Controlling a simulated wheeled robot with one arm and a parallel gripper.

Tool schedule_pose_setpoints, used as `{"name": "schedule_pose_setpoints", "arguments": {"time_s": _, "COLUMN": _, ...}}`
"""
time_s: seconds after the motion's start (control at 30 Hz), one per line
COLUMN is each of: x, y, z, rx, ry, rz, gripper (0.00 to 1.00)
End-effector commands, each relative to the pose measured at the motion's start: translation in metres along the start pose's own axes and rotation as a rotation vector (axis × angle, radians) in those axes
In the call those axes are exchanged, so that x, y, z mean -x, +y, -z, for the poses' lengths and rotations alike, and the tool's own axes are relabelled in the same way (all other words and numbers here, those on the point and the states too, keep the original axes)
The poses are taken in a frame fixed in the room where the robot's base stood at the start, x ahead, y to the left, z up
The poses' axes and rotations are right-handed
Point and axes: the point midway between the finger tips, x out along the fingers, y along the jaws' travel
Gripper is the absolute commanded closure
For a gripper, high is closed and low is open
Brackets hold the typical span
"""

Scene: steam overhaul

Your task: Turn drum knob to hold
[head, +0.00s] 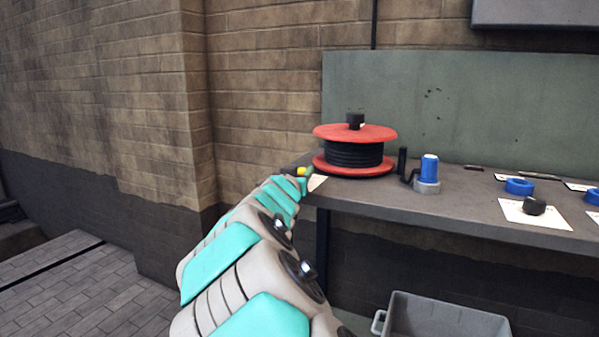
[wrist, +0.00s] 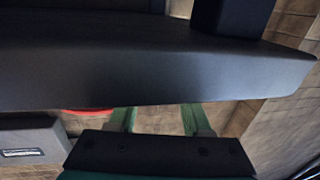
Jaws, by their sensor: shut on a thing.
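A drum (head: 355,153) with red flanges and black winding stands at the left end of the bench, in the head view. A black knob (head: 355,120) sits on top of it, apart from my gripper. My gripper (head: 303,172) is low at the bench's left end, left of the drum. It is shut on a small yellow thing (head: 300,171), mostly hidden. In the wrist view two green fingers (wrist: 160,116) reach behind a dark slab, which hides their tips. A bit of red (wrist: 87,110), perhaps the drum's flange, shows beside the fingers.
A white card (head: 317,182) lies by my gripper. The bench (head: 430,207) carries a black post (head: 402,161), a blue-topped fitting (head: 428,172), blue rings (head: 519,186) and a black knob (head: 535,206) on a card. A grey bin (head: 445,315) stands below. Brick wall rises behind.

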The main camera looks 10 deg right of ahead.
Motion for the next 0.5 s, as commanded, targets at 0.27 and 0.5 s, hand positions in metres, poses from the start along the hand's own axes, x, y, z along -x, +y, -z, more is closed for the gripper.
{"name": "schedule_pose_setpoints", "arguments": {"time_s": 0.27, "x": 0.0000, "y": 0.0001, "z": -0.0001, "rx": 0.000, "ry": 0.000, "rz": 0.000, "gripper": 1.00}}
{"name": "schedule_pose_setpoints", "arguments": {"time_s": 0.5, "x": 0.0002, "y": -0.0007, "z": -0.0001, "rx": -0.002, "ry": 0.000, "rz": -0.013, "gripper": 1.00}}
